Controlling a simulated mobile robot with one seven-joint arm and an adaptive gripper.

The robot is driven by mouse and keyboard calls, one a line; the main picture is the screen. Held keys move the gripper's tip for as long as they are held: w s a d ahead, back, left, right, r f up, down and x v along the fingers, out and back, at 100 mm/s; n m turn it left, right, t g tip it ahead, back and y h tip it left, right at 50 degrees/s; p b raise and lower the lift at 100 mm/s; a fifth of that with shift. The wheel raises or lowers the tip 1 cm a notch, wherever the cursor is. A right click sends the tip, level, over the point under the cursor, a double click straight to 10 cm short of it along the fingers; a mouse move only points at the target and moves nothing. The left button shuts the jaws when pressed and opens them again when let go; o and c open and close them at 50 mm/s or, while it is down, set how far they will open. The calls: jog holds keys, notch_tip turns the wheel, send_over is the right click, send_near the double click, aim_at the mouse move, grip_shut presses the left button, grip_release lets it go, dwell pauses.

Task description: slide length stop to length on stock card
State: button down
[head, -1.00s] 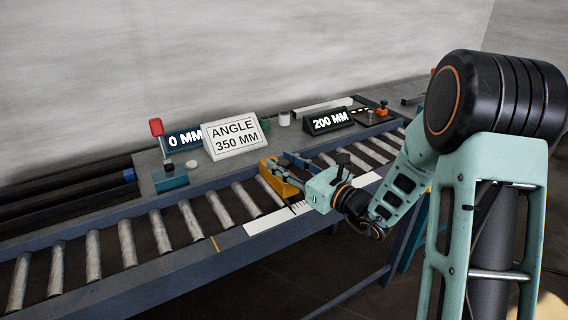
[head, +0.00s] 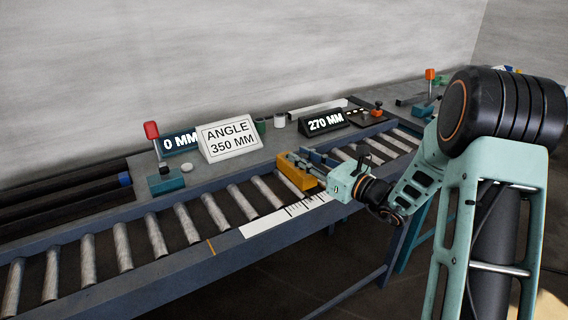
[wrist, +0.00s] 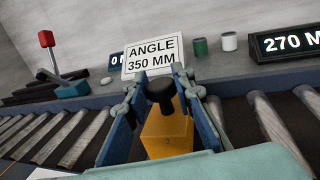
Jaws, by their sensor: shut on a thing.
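The yellow length stop (head: 297,171) sits on the roller conveyor beside the white ruler scale (head: 262,224). My gripper (head: 302,166) is shut on it. In the wrist view the stop (wrist: 166,136) with its black knob (wrist: 160,90) is between my two blue fingers. The stock card (head: 229,138) reads "ANGLE 350 MM" and stands on the grey bench behind the rollers. The right-hand display (head: 325,122) reads "270 MM". The left display (head: 180,142) reads "0 MM", partly hidden by the card.
A red-knobbed lever on a teal base (head: 166,182) stands left of the card. A green cup (wrist: 200,47) and a white cup (wrist: 229,41) stand on the bench between card and right display. The rollers (head: 120,243) left of the stop are clear.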

jog(key=w+d, duration=0.1)
jog(key=d, duration=0.1)
jog(key=w+d, duration=0.3)
jog(key=d, duration=0.1)
jog(key=shift+w+d, duration=0.3)
jog(key=shift+d, duration=0.1)
jog(key=c, duration=1.6)
grip_release()
jog(key=shift+d, duration=0.15)
jog(key=v, duration=1.2)
jog(key=shift+s, duration=0.1)
